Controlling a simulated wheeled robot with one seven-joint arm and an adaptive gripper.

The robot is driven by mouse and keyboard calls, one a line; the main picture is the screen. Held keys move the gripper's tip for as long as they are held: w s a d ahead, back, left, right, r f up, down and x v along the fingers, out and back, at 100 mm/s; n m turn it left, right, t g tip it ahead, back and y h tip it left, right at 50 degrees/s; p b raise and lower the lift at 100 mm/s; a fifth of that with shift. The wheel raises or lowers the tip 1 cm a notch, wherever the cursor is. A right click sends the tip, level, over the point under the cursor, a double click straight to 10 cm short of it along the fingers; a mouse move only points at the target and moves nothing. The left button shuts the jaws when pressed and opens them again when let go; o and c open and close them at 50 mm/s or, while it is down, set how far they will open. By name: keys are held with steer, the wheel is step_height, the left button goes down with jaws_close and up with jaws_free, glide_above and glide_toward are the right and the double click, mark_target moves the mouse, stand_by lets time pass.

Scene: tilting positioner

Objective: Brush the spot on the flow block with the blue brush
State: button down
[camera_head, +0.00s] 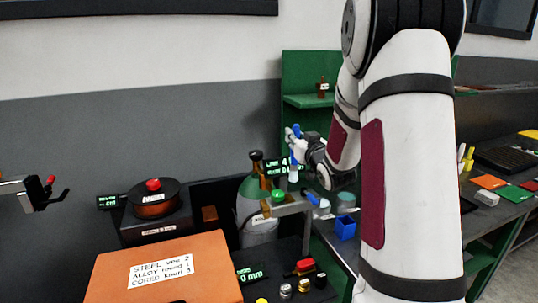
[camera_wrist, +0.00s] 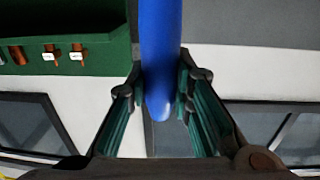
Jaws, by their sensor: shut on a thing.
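My gripper (camera_head: 303,148) is shut on the blue brush (camera_head: 294,132), above the bench in the head view. The brush is roughly upright, and a pale part shows below the gripper. In the wrist view the blue handle (camera_wrist: 160,60) fills the gap between the two fingers (camera_wrist: 160,105) with green pads. I cannot tell which thing is the flow block, and no spot on one can be made out. A grey metal bracket (camera_head: 290,208) with a green knob stands below the gripper.
A green-topped gas cylinder (camera_head: 256,190) stands left of the gripper. An orange-brown box with a label (camera_head: 165,272) fills the front left. A blue open bin (camera_head: 345,228) stands at the right. A green shelf (camera_head: 305,72) rises behind.

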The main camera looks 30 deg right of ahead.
mark_target(297, 163)
steer(key=shift+d+r, duration=0.2)
steer(key=shift+w+f+b, duration=0.25)
steer(key=shift+f+b, duration=0.4)
steer(key=shift+f, duration=0.55)
steer(key=shift+s+f+b, duration=0.15)
steer(key=shift+f+b, duration=0.95)
steer(key=shift+f, duration=2.1)
